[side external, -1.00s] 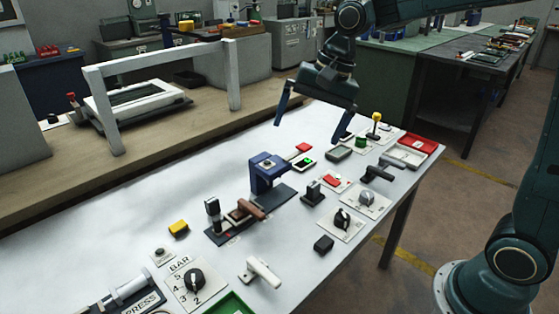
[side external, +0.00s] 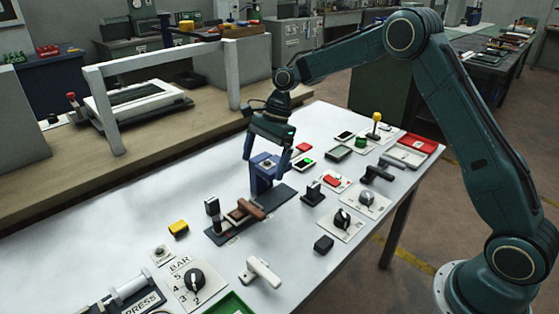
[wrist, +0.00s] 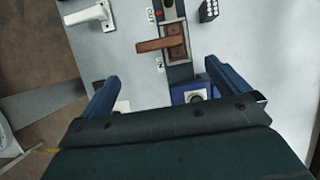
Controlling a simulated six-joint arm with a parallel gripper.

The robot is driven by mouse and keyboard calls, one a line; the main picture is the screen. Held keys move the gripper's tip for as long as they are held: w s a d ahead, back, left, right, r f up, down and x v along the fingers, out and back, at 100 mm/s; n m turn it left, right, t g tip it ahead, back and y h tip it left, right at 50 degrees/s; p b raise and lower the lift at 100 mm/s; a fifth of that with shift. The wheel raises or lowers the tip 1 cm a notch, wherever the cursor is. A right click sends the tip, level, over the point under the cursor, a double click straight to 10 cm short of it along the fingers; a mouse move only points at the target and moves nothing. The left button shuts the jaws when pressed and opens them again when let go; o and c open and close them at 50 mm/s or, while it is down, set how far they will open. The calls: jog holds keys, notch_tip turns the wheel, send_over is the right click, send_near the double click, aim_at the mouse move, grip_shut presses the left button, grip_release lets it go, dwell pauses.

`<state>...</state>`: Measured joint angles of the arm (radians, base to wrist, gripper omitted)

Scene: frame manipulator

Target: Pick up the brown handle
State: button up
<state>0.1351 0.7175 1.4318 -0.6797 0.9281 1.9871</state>
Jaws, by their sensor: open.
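The brown handle (side external: 251,208) lies on a dark base plate on the white table, in front of a blue block-like fixture (side external: 264,182). In the wrist view the handle (wrist: 160,44) lies ahead of the fingertips, roughly between their lines. My gripper (side external: 265,166) is open and empty, above and around the upper part of the blue fixture, behind the handle. In the wrist view my gripper (wrist: 162,78) has its fingers spread wide, and the blue fixture (wrist: 181,94) shows partly between them. Whether a finger touches the fixture I cannot tell.
A white lever (side external: 262,272) and a BAR dial (side external: 194,282) stand at the front. A yellow block (side external: 178,228) lies left of the handle and a black block (side external: 323,243) to its right. Bare table lies to the far left.

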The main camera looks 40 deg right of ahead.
aim_at(251, 207)
jog(key=shift+w+f, duration=0.1)
jog(key=shift+f, duration=0.1)
jog(key=shift+x, duration=4.3)
jog(key=shift+a, duration=0.1)
jog(key=shift+s+x, duration=0.2)
jog(key=shift+x, duration=2.35)
jog(key=c, duration=0.7)
jog(key=shift+c, duration=0.2)
